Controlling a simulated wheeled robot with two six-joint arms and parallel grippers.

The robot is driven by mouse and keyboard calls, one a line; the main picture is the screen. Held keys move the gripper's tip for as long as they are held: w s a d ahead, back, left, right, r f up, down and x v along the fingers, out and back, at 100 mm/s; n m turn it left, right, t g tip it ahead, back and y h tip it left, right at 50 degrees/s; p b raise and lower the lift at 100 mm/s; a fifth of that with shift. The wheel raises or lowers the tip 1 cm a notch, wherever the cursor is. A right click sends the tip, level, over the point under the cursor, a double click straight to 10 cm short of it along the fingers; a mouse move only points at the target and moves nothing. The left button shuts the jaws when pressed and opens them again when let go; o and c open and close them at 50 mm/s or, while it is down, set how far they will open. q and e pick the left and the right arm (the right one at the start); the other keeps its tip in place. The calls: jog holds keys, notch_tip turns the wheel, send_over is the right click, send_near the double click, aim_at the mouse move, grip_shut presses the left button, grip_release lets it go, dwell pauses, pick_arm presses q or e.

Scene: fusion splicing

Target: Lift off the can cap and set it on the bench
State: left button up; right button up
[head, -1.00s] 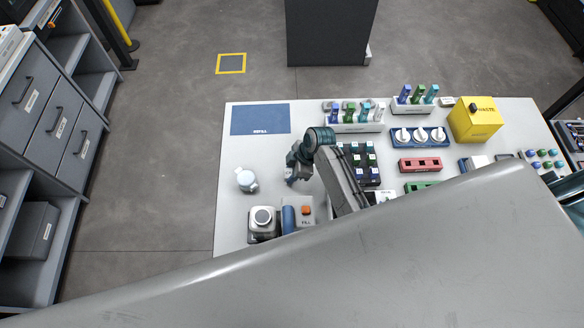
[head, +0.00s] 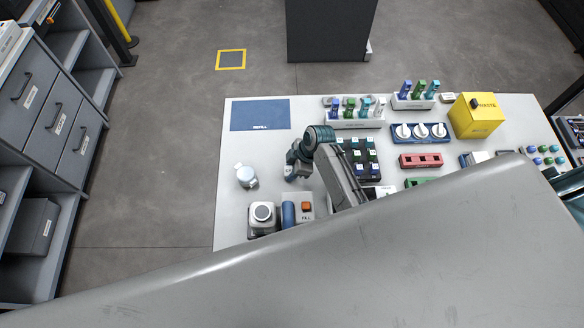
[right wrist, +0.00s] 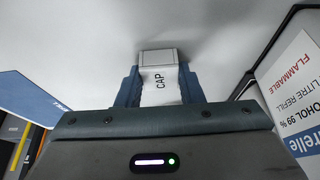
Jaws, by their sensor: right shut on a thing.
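In the right wrist view, my right gripper (right wrist: 159,88) is shut on a white block marked CAP (right wrist: 160,86), held between its two blue fingers. The white bench top lies behind the cap; I cannot tell whether they touch. A white can (right wrist: 296,88) with a red FLAMMABLE label and alcohol refill text stands at the right of that view. In the head view, my right gripper (head: 291,174) is over the left part of the bench (head: 225,215); the cap is too small to make out there. My left gripper is not in view.
A blue REFILL mat (head: 260,115) lies at the far left. A small white jar (head: 246,176) stands left of my gripper, and a FILL unit with an orange button (head: 306,207) below. Racks and a yellow waste box (head: 477,115) occupy the right.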

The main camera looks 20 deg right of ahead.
dwell(0.6)
dwell(0.3)
jog(key=o, duration=1)
jog(key=shift+r, duration=0.15)
jog(key=shift+r, duration=2.9)
